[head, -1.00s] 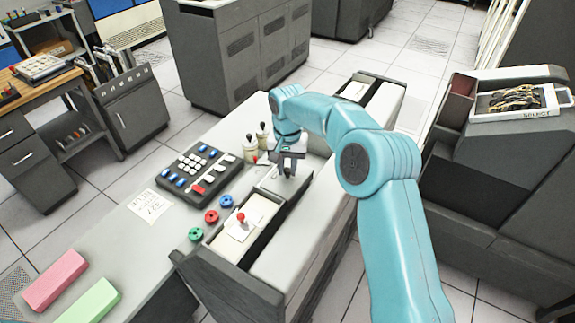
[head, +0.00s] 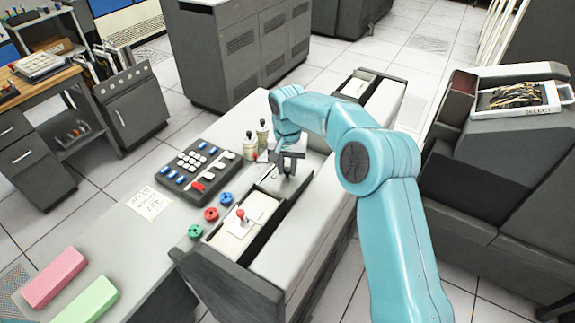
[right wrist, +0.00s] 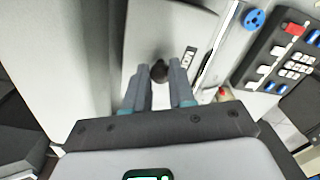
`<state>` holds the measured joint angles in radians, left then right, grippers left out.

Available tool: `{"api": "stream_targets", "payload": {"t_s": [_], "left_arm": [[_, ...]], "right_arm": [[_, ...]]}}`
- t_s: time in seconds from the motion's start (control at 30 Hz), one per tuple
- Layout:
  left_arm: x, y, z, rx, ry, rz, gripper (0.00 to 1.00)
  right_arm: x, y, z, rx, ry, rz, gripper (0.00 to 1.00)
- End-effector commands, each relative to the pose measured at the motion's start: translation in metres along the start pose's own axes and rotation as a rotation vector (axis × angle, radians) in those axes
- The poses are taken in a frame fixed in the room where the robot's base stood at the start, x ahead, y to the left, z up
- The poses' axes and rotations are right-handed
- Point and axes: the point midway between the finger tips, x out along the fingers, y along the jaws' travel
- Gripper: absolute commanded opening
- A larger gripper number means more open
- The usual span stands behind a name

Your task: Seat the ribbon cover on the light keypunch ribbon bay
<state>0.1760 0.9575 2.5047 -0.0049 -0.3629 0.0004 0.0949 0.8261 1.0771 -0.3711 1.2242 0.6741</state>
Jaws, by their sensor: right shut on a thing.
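My right gripper (head: 288,172) is over the light keypunch (head: 316,220). It is shut on the dark knob (right wrist: 159,71) of the ribbon cover, which sits between the fingers in the right wrist view. The ribbon cover (right wrist: 172,28) is a flat light grey plate with a small dark-marked label. In the head view the cover (head: 273,184) is partly hidden by the gripper and lies close to the keypunch top. I cannot tell whether it touches the bay's edges. The ribbon bay is mostly hidden under the cover and gripper. My left gripper is out of view.
A dark key panel (head: 198,165) and red (head: 211,214), blue (head: 226,199) and green (head: 195,231) spools sit left of the bay. Two small bottles (head: 251,148) stand close behind the gripper. A card tray with a red-knobbed plate (head: 240,222) is in front.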

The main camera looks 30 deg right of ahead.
Motion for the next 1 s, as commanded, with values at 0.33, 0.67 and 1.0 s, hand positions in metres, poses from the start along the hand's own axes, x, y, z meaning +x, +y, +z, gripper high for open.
{"api": "stream_targets", "payload": {"t_s": [0.33, 0.67, 1.0], "left_arm": [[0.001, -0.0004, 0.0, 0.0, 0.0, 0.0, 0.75], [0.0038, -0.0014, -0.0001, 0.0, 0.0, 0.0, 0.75], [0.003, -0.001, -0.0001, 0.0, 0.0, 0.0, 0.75]], "right_arm": [[0.0028, 0.0001, 0.0003, 0.0, -0.002, 0.001, 0.0], [0.0087, 0.0004, 0.0011, -0.001, -0.006, 0.003, 0.0], [0.0072, 0.0003, 0.0008, 0.0, -0.004, 0.002, 0.54]]}}
